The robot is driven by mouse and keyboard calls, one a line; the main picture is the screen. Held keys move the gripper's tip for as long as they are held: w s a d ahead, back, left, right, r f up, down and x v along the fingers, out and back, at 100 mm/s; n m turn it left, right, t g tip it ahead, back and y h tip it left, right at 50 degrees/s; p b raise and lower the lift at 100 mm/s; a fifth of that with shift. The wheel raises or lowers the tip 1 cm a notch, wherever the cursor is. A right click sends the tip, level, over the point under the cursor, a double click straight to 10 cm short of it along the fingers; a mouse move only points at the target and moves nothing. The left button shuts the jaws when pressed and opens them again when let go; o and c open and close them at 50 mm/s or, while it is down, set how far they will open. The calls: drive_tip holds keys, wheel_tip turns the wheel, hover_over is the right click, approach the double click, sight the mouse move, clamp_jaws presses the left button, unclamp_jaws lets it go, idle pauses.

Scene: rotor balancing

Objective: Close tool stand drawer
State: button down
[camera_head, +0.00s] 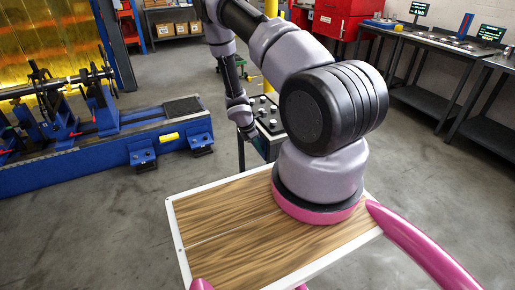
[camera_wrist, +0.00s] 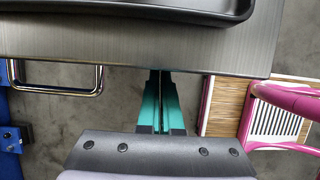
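The tool stand (camera_head: 270,126) is a small dark stand with several small items on top, partly hidden behind my arm in the head view. In the wrist view its brushed metal top (camera_wrist: 120,45) fills the upper part. A chrome handle (camera_wrist: 57,91) sticks out from its near edge at the left. My gripper (camera_wrist: 161,72) has teal fingers close together, with only a thin gap and nothing seen between them. The dark tips are at the stand's edge, right of the handle; contact is unclear. The drawer front and how far it is open are hidden.
A black tray (camera_wrist: 130,10) lies on the stand's top. A blue balancing machine (camera_head: 100,150) stands at the left, workbenches (camera_head: 440,45) at the right, and a red cabinet (camera_head: 340,18) behind. Grey floor is free around the stand.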

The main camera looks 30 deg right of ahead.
drive_tip(key=shift+d, duration=0.3)
drive_tip(key=a+r, duration=0.8)
drive_tip(key=r, duration=0.1)
wheel_tip(320, 180, up, 31)
drive_tip(key=s+a+m+t+y, duration=0.1)
drive_tip(key=s+m+t+y, duration=0.15)
drive_tip(key=m, duration=0.85)
drive_tip(key=s+a+r+m+t+y, duration=0.2)
drive_tip(key=s+r+m, duration=0.3)
drive_tip(key=s+r, duration=0.4)
drive_tip(key=s+a+r+m+t+y, duration=0.2)
drive_tip(key=s+a+r+m, duration=0.3)
drive_tip(key=s+r, duration=0.5)
drive_tip(key=shift+s+r+m, duration=0.3)
drive_tip(key=shift+s+m, duration=0.2)
drive_tip(key=shift+s, duration=0.7)
drive_tip(key=shift+t, duration=0.25)
